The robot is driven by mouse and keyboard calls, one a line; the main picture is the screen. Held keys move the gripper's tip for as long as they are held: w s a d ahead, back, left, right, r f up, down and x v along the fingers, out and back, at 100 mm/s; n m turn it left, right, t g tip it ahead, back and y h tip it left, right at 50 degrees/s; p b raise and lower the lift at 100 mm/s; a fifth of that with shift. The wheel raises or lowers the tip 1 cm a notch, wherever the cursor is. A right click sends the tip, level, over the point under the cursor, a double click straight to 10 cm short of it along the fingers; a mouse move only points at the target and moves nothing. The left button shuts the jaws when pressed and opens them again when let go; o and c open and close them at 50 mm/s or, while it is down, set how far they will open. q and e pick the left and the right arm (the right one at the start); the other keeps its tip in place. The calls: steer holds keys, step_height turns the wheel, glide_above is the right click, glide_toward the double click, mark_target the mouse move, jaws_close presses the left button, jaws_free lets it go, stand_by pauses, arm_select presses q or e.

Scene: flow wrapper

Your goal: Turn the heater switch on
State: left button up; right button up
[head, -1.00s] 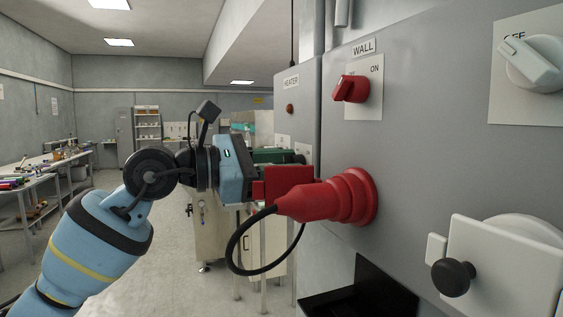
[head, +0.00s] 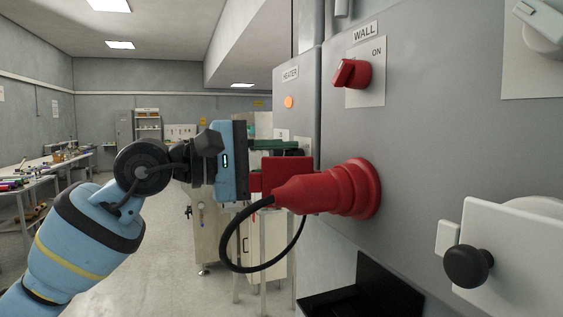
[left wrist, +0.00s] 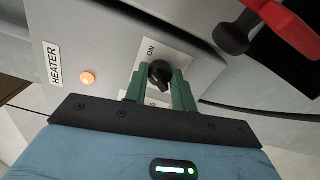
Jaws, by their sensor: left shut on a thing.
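The heater switch is a black rotary knob (left wrist: 160,73) on a white plate marked ON in the left wrist view. The green fingers of my left gripper (left wrist: 161,90) are shut on the knob, one on each side. In the head view my left gripper (head: 290,148) reaches the HEATER panel behind the red plug, and the knob is hidden there. The heater lamp (head: 289,102) glows orange below the HEATER label; it also glows in the left wrist view. My right gripper is not in view.
A large red plug (head: 325,190) with a looping black cable (head: 225,252) sticks out close beside my left gripper. A red WALL switch (head: 352,74) is on the grey cabinet (head: 415,140). A black knob (head: 468,266) on a white cover juts out at right.

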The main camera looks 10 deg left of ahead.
arm_select(q)
steer(key=shift+f+m, duration=0.1)
steer(key=shift+m, duration=0.8)
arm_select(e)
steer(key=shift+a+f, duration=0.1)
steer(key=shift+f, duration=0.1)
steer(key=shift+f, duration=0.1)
arm_select(q)
steer(key=o, duration=0.9)
steer(key=shift+o, duration=0.4)
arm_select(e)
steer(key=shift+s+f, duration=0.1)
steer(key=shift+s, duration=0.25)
arm_select(q)
steer(key=shift+a, duration=0.1)
